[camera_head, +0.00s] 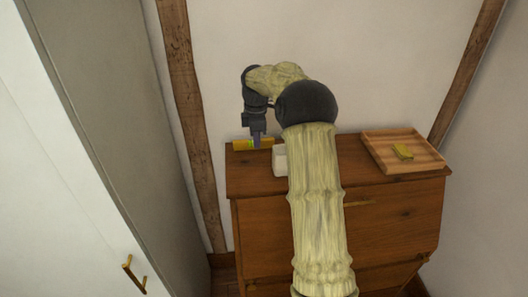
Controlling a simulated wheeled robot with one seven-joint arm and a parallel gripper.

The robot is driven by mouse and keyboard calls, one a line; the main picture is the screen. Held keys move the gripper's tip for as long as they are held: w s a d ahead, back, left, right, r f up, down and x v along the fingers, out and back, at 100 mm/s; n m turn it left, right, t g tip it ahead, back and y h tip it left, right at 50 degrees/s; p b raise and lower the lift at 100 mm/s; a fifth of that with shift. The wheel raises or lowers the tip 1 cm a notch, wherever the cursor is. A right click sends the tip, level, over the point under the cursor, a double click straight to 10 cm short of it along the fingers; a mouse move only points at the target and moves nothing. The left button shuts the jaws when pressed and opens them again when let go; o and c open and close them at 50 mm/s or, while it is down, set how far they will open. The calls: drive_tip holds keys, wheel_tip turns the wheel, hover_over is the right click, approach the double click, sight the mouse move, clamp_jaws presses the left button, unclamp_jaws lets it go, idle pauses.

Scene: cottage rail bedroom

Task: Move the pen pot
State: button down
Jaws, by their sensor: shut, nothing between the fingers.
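My gripper (257,142) points down over the back left of a wooden dresser top (255,183). Its fingers look shut and empty. A white block-like object (280,162) stands just right of the gripper, partly hidden by my arm. Neither item is clearly a pen pot; I cannot tell which one it is, or whether it is hidden behind my arm.
A white wall is close behind. A pale cabinet with a brass handle (133,274) stands at left. The dresser's front left top looks clear.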

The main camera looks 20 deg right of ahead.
sight(279, 160)
wheel_tip(279, 160, down, 9)
drive_tip(key=p, duration=0.3)
drive_tip(key=shift+f, duration=0.2)
drive_tip(key=d+p, duration=0.1)
drive_tip(key=s+d+p, duration=0.1)
drive_tip(key=d, duration=0.1)
drive_tip(key=shift+d+r, duration=0.1)
drive_tip(key=shift+d, duration=0.35)
drive_tip(key=shift+d, duration=0.1)
